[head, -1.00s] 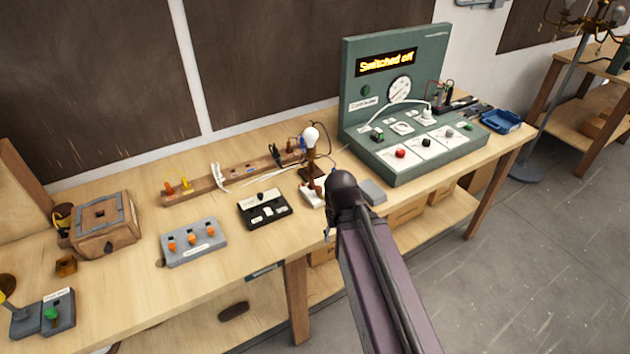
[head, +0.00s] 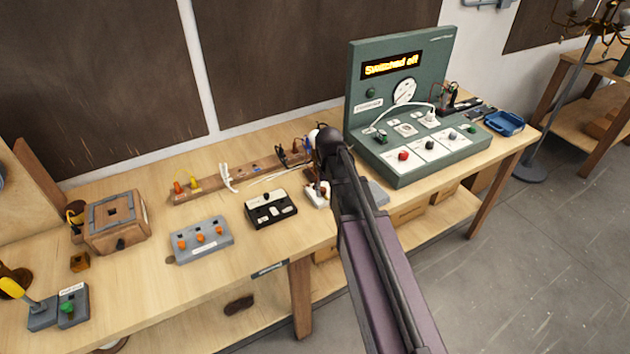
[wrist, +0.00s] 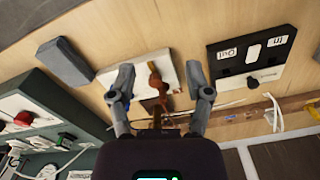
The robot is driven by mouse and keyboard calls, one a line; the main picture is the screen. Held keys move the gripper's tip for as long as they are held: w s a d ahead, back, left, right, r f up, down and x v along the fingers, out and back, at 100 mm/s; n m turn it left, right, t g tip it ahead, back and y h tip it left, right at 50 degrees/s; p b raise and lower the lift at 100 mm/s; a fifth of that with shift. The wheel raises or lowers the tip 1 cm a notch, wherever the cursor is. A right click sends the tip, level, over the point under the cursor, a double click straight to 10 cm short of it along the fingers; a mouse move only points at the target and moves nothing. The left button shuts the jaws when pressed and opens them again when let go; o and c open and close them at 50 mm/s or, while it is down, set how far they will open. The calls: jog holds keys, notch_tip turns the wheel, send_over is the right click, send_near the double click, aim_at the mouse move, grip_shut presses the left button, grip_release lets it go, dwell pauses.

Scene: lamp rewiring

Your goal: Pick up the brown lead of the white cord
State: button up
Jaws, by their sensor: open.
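The white cord (head: 275,178) lies along the bench beside the wooden rack, left of my arm in the head view. In the wrist view a thin pale strand of it (wrist: 228,107) runs to the right of my fingers. I cannot make out its brown lead. My gripper (wrist: 159,68) is open with nothing held. Its two fingers stand either side of a small brown upright piece (wrist: 154,78) on a white block (wrist: 172,63). I cannot tell the height between fingers and bench. In the head view my own arm hides the gripper and most of the lamp.
A wooden rack (head: 210,186) holds tools and a white bundle (head: 226,178). A black switch box (head: 271,210) and a grey box with orange knobs (head: 202,239) stand in front. The green control panel (head: 425,162) reads "Switched off". A grey block (wrist: 65,62) lies near my left finger.

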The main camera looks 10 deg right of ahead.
notch_tip(320, 180, up, 4)
jog(key=p, duration=0.3)
send_over(317, 179)
jog(key=shift+s+d, duration=0.1)
jog(key=shift+s, duration=0.25)
jog(key=shift+f, duration=0.2)
notch_tip(317, 179, down, 8)
jog(key=b, duration=0.8)
jog(key=shift+f+b, duration=0.2)
jog(key=shift+b, duration=0.15)
jog(key=shift+f, duration=0.15)
jog(key=f+b, duration=0.2)
jog(key=b, duration=0.1)
jog(key=shift+w+f, duration=0.25)
jog(key=shift+f, duration=0.15)
jog(key=shift+f+b, duration=1.05)
jog(key=shift+b, duration=0.05)
